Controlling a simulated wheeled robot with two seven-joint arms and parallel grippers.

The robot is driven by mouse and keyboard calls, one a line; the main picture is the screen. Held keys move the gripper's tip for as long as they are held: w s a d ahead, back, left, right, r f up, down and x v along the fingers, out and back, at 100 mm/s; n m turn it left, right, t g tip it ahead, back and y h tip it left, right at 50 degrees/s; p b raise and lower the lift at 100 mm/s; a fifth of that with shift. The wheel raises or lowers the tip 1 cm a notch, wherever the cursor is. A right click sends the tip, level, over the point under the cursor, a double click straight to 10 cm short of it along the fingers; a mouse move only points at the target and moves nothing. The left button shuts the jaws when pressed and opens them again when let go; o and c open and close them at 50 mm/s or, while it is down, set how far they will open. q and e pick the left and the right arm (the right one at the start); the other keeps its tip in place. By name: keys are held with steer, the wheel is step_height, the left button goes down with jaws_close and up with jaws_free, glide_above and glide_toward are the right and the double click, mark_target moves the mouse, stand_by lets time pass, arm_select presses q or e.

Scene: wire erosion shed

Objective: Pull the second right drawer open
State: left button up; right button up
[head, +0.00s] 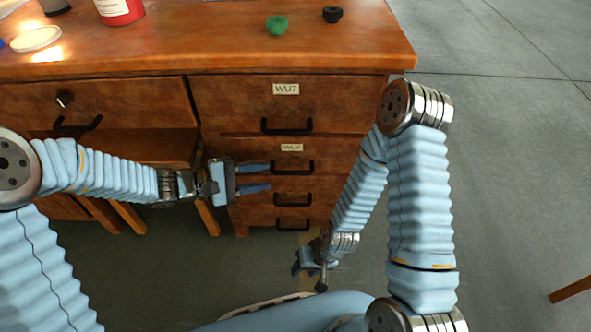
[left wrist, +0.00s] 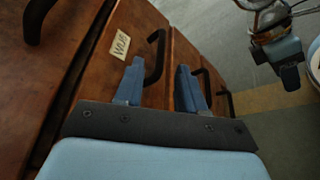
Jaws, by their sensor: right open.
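The second right drawer (head: 340,157), with a small label (head: 291,147) and a dark bar handle (head: 293,167), sits in the right drawer stack and looks shut. In the left wrist view its handle (left wrist: 157,55) shows beside the label (left wrist: 119,43). My left gripper (head: 270,177) is open and empty, its blue fingers just left of the handle. In the left wrist view the handle's near end appears between the two fingers (left wrist: 160,72); contact cannot be told. My right gripper (head: 309,268) is low in front of the stack; it also shows in the left wrist view (left wrist: 284,55).
The top right drawer (head: 350,100) and two lower drawers (head: 257,216) look shut. A wide left drawer (head: 140,105) has a keyhole. A green lump (head: 277,25), a black knob (head: 332,14) and a red container (head: 120,12) stand on the desk top (head: 210,45). Open floor lies right.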

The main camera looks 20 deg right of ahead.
mark_target(287, 174)
arm_select(q)
steer(key=x, duration=0.8)
steer(key=shift+d+f, duration=0.15)
steer(key=shift+d, duration=0.2)
steer(key=shift+c, duration=0.5)
jaws_close()
